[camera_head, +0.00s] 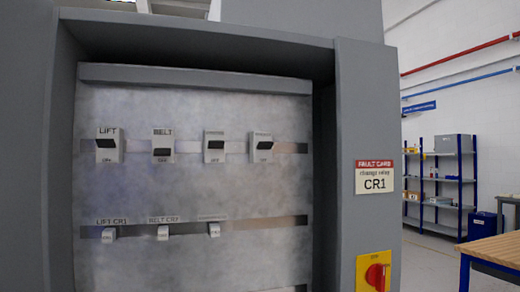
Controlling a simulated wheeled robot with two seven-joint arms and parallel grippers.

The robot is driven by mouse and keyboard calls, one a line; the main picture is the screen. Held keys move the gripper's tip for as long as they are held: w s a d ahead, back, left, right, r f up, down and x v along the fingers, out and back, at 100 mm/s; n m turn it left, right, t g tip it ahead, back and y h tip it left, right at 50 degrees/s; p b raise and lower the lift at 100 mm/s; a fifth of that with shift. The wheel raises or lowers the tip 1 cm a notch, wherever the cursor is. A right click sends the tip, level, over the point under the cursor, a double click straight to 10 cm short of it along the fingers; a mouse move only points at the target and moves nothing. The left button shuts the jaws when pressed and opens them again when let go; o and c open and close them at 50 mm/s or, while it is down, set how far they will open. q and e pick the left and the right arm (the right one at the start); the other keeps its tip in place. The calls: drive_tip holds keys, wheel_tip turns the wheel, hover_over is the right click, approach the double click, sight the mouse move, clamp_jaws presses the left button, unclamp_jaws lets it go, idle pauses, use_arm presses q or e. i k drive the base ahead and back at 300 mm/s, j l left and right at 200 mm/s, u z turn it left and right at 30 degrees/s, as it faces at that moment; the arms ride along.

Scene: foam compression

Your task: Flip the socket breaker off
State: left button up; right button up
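An open grey cabinet shows a metal back panel (190,190) with a top row of breakers. From left they are the LIFT breaker (108,156), the BELT breaker (162,158), a third breaker (214,156) and a fourth breaker (260,157). Each has a dark toggle. The labels on the third and fourth are too small to read surely, so I cannot tell which is the socket breaker. The BELT toggle looks a little lower on its breaker than the others. Neither of my grippers is in view.
A lower row holds the LIFT CR1 relay (108,235), the BELT CR relay (163,233) and a third relay (214,230). The cabinet frame carries a CR1 fault card (375,177) and a red rotary switch (376,276). A shelf (437,185) and wooden table (497,250) stand at right.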

sight(268, 145)
drive_tip(key=i+l, duration=0.1)
drive_tip(key=l, duration=0.65)
drive_tip(key=i+l+u, duration=0.1)
drive_tip(key=l, duration=0.7)
drive_tip(key=i+l, duration=0.1)
drive_tip(key=l, duration=0.65)
